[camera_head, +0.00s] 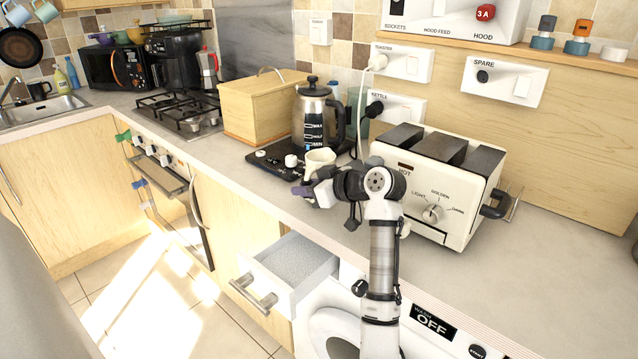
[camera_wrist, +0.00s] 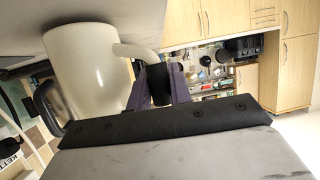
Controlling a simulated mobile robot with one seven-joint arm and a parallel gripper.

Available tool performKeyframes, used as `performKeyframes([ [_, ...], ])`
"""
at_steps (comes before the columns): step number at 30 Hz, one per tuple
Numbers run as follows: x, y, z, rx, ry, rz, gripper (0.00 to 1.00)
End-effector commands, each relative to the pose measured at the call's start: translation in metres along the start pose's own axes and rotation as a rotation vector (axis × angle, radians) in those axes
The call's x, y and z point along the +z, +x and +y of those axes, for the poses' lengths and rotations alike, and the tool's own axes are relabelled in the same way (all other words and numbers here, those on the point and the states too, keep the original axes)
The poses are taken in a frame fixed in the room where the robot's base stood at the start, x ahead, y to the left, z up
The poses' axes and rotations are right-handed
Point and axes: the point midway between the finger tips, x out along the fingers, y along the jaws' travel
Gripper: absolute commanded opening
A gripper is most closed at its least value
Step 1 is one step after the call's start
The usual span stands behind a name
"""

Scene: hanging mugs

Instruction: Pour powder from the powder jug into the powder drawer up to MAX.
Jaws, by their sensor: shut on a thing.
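The powder jug is a cream-white jug (camera_head: 319,158) in the head view, above the worktop by the black kettle base. It fills the upper left of the wrist view (camera_wrist: 85,72). My gripper (camera_head: 318,190) is shut on its handle, with purple fingers (camera_wrist: 158,88) around it. The jug's inside is hidden in the wrist view and too small to read in the head view. An open drawer (camera_head: 328,256), which looks like the powder drawer, sticks out below the worktop, left of the washing machine. Its inside shows a pale grey speckled surface. I cannot read a MAX mark.
A cream toaster (camera_head: 438,190) stands on the worktop to the right of my arm. A glass kettle (camera_head: 313,118) and a wooden bread box (camera_head: 262,105) stand behind the jug. The washing machine (camera_head: 335,325) is under the worktop. The floor (camera_head: 140,300) at left is clear.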

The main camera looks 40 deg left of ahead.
Motion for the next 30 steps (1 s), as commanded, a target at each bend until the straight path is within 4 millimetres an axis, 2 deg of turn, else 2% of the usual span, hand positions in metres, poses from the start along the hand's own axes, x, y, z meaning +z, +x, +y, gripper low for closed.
performKeyframes([
  [3, -0.013, -0.006, 0.0, 0.001, -0.003, 0.002, 0.0],
  [15, -0.041, -0.017, 0.0, 0.001, -0.002, 0.002, 0.0],
  [30, -0.041, -0.017, 0.0, 0.001, -0.002, 0.002, 0.0],
])
